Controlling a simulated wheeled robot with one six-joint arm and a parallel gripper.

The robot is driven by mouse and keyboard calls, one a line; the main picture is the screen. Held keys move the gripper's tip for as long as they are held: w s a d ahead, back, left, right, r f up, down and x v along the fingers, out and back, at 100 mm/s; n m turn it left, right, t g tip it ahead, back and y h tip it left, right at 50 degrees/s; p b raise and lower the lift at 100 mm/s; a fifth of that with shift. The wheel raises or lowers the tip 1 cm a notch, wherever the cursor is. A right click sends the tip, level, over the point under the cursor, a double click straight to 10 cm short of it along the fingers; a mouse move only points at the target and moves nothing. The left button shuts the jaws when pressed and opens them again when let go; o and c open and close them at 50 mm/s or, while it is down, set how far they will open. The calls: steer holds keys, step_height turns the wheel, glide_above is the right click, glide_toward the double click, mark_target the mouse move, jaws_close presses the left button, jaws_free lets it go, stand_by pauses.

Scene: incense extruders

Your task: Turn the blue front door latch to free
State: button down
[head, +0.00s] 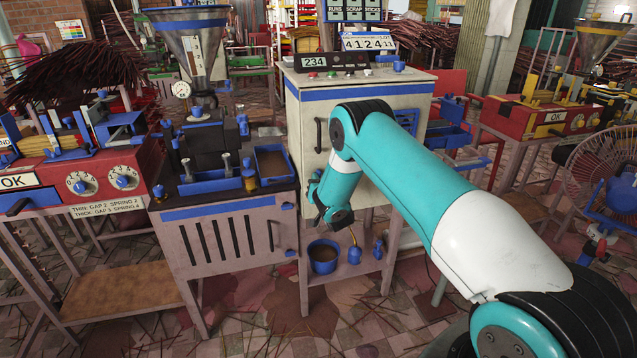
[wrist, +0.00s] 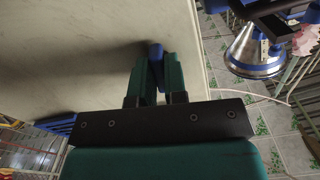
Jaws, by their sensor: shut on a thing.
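In the wrist view my gripper (wrist: 156,62) has its two dark green fingers closed on a small blue latch (wrist: 156,48). The latch stands against a plain cream panel (wrist: 75,50), near the panel's edge. Only its end shows past the fingertips, so its turn angle is hard to tell. In the head view my arm reaches to the front of the cream cabinet (head: 304,135) with the 234 display. My wrist is low at the cabinet's left front, and the fingertips and the held latch are not clear there.
A dark upright handle (head: 319,134) is on the cabinet front. Below, a shelf holds a blue pot (head: 323,257) and small blue-capped items. Left stands a grey vented cabinet (head: 232,245) with a blue tray (head: 272,162) on top. A fan (head: 600,170) is at right.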

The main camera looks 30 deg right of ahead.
steer(key=shift+n+b, duration=0.4)
steer(key=shift+n, duration=4.5)
steer(key=c, duration=1.2)
jaws_free()
steer(key=shift+o, duration=0.2)
